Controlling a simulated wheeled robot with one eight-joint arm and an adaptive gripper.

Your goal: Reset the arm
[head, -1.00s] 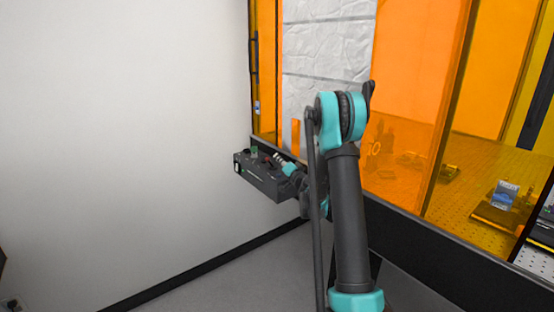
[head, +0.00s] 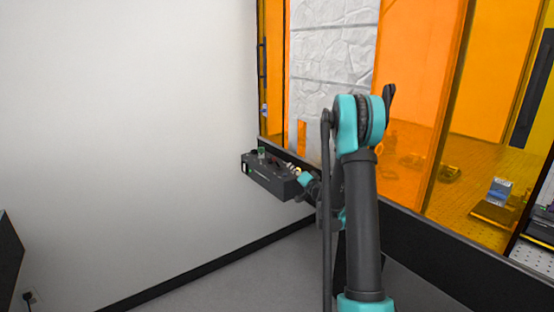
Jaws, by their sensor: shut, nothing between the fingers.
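My arm rises in the foreground with its teal elbow (head: 358,118) high. Its far part bends down and left to a small teal wrist part (head: 306,180) at the right end of a black box. My gripper (head: 296,171) is small and dark at that end, partly lost against the box. It is shut with nothing seen held. Whether it touches the box cannot be told.
The black box (head: 268,178) with small parts on top sits by the orange enclosure panels (head: 415,60). Inside are a perforated bench (head: 465,165) and optical mounts. A white wall (head: 120,120) is left. A dark cabinet (head: 8,265) stands low left. Grey floor (head: 245,275) is open.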

